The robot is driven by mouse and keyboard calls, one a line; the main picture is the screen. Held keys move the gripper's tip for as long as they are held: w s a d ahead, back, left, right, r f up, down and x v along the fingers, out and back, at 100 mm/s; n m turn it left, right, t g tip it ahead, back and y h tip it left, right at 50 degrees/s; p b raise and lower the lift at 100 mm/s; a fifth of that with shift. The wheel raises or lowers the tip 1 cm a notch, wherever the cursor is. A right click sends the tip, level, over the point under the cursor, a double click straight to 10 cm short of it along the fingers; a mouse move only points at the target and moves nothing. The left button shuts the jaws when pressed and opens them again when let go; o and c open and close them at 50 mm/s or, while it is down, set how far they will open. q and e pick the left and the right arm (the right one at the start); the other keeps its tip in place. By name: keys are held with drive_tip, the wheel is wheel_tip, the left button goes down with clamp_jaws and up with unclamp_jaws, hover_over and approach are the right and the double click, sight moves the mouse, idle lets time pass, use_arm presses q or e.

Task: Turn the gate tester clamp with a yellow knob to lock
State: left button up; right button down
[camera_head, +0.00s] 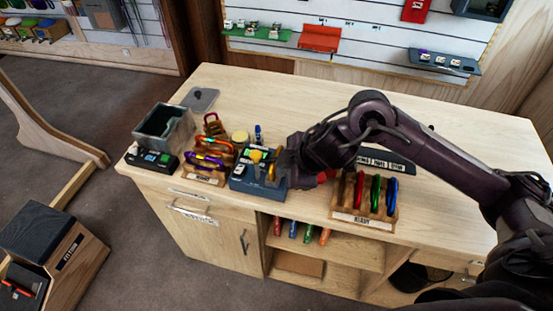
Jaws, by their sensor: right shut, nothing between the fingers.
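The gate tester (243,184) is a dark blue box near the front edge of the wooden counter, left of centre in the head view. Its yellow knob (256,156) shows on top. My right gripper (277,172) is at the right side of the tester, very close to the knob. It is shut and holds nothing. I cannot tell whether it touches the knob or the tester. The gripper and wrist hide part of the tester's right side. My left gripper is not in view.
A rack labelled READY (362,218) with red, green and blue carabiners stands to the right. A wooden rack (203,176) with coloured carabiners, a grey bin (165,128) and a black device (151,160) stand to the left. The back of the counter (285,92) is mostly clear.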

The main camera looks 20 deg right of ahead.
drive_tip(key=w, duration=0.1)
drive_tip(key=w+f, duration=0.1)
drive_tip(key=w, duration=0.1)
drive_tip(key=w+f+p, duration=0.1)
drive_tip(key=shift+w+a+f, duration=0.15)
drive_tip(key=shift+a+f, duration=0.05)
drive_tip(key=shift+f, duration=0.05)
drive_tip(key=shift+w+d+f, duration=0.1)
drive_tip(key=shift+w+f, duration=0.05)
drive_tip(key=shift+w, duration=0.25)
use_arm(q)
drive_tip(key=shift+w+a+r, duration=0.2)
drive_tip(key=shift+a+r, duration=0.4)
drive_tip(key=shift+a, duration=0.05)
